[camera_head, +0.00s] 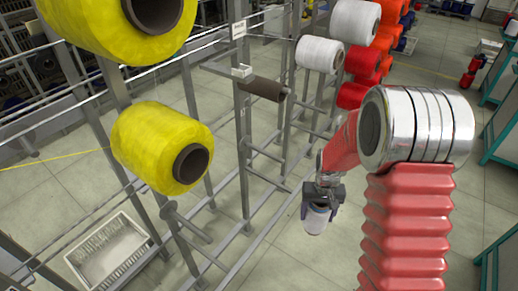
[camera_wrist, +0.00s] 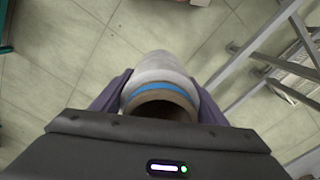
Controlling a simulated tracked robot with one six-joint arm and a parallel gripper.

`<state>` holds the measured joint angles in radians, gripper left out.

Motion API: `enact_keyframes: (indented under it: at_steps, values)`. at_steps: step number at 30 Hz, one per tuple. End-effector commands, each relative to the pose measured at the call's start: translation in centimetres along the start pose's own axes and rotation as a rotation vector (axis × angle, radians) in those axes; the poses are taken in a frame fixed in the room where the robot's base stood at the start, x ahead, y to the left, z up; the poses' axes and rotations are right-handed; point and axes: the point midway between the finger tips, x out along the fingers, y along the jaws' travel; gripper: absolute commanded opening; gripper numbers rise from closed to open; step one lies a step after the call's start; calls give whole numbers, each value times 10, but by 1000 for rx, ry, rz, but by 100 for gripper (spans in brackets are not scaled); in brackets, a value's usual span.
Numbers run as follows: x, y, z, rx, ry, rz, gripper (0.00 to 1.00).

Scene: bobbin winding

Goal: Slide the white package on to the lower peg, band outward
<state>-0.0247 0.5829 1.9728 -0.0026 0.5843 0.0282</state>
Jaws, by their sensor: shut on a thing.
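My gripper (camera_wrist: 160,105) is shut on the white package, its purple fingers on either side. In the wrist view the white package (camera_wrist: 160,66) shows a blue band (camera_wrist: 160,87) around the end nearest my palm, with a brown core there. In the head view the package (camera_head: 316,220) hangs below my gripper (camera_head: 319,205), low over the floor and right of the rack, apart from any peg. A bare peg (camera_head: 186,222) sticks out below the yellow package; other bare low bars (camera_head: 266,153) show on the middle upright. I cannot tell which is the lower peg.
Yellow packages (camera_head: 150,145) sit on the near rack post (camera_head: 130,160). A brown bare tube (camera_head: 263,89) is on a higher peg of the middle upright. White and red packages (camera_head: 320,54) hang farther back. A white crate (camera_head: 110,250) stands on the floor at left.

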Motion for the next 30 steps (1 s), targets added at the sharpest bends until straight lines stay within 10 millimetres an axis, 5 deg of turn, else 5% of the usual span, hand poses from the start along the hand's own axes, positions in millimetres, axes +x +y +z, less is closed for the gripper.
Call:
enact_keyframes:
  at_steps: [19,23,30]
  values:
    - [-9,1,-5,0,3,0,39]
    - [-36,3,-16,0,8,0,39]
    - [-113,9,-37,-1,8,0,39]
